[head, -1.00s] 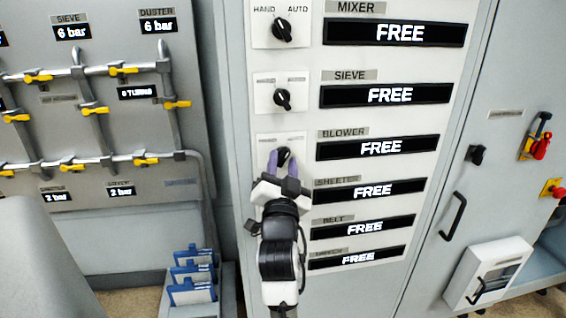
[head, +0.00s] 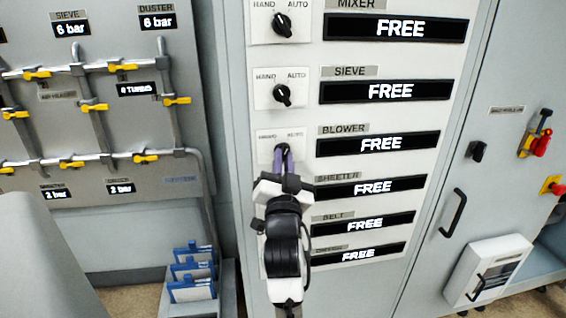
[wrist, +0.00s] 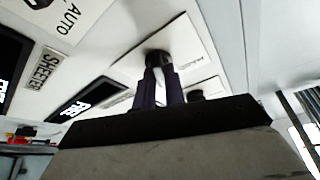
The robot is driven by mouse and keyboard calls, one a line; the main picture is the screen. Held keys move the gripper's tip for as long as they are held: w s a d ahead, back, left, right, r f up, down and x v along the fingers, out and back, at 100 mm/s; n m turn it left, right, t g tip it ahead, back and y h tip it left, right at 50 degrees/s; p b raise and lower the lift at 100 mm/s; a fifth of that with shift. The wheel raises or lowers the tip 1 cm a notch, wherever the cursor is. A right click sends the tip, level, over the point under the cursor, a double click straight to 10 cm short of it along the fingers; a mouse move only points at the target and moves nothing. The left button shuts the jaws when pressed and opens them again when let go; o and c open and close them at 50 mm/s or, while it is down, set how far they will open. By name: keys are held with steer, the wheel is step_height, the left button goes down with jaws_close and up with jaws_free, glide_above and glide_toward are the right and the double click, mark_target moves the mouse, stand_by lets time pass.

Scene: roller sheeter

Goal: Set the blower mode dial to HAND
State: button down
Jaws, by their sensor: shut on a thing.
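The blower mode dial (head: 284,148) is a small black knob on a white plate marked HAND at left and AUTO at right, beside the BLOWER label (head: 343,130). My gripper (head: 284,158) is shut on it, with its purple fingers close together on either side of the knob. The fingers hide most of the knob in the head view, so I cannot tell which way it points. In the wrist view the dial (wrist: 157,57) shows between the tips of my gripper (wrist: 158,74). The blower display (head: 380,145) reads FREE.
The sieve dial (head: 283,95) and mixer dial (head: 283,25) sit above on the same cabinet. More FREE displays run down the right. Pipes with yellow valve handles (head: 95,107) are at left. A black cabinet handle (head: 453,212) is at right.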

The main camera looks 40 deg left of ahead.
steer(key=shift+w+d+n+g+y+b, duration=0.1)
steer(key=shift+n+g+y+b, duration=1.1)
steer(key=shift+n, duration=1.35)
steer(key=shift+w+d+n+g+y+b, duration=0.1)
steer(key=shift+n+g+y+b, duration=0.3)
steer(key=shift+n+g+b, duration=1.15)
steer(key=shift+w+d+n+g+y+b, duration=0.1)
steer(key=shift+n+g+y+b, duration=0.95)
steer(key=shift+n, duration=2.55)
steer(key=shift+t+h+b, duration=0.25)
steer(key=shift+t+b, duration=0.2)
steer(key=shift+t, duration=0.15)
steer(key=c, duration=1.5)
jaws_free()
steer(key=shift+o, duration=0.2)
